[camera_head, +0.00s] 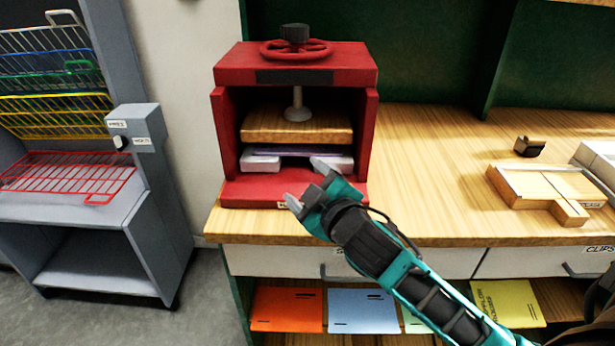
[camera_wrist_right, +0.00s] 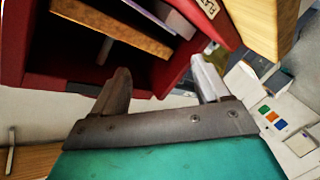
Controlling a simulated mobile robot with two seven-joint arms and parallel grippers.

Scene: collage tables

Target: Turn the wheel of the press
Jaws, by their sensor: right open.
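The red press (camera_head: 226,130) stands on the wooden counter in the head view. Its red wheel (camera_head: 296,50) with a dark knob lies flat on top, and a grey screw runs down from it to a wooden plate (camera_head: 296,126). Below the plate lie a thin pale stack and white blocks (camera_head: 262,163). My right gripper (camera_head: 306,182) is open and empty in front of the press's lower opening, below the wheel. In the right wrist view its fingers (camera_wrist_right: 160,88) are apart, with the red press (camera_wrist_right: 85,70) beyond them. The wheel does not show there. My left gripper is out of view.
A grey rack (camera_head: 150,200) with coloured wire trays stands left of the counter. The counter (camera_head: 420,160) between press and tray is clear. Drawers and coloured folders are below.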

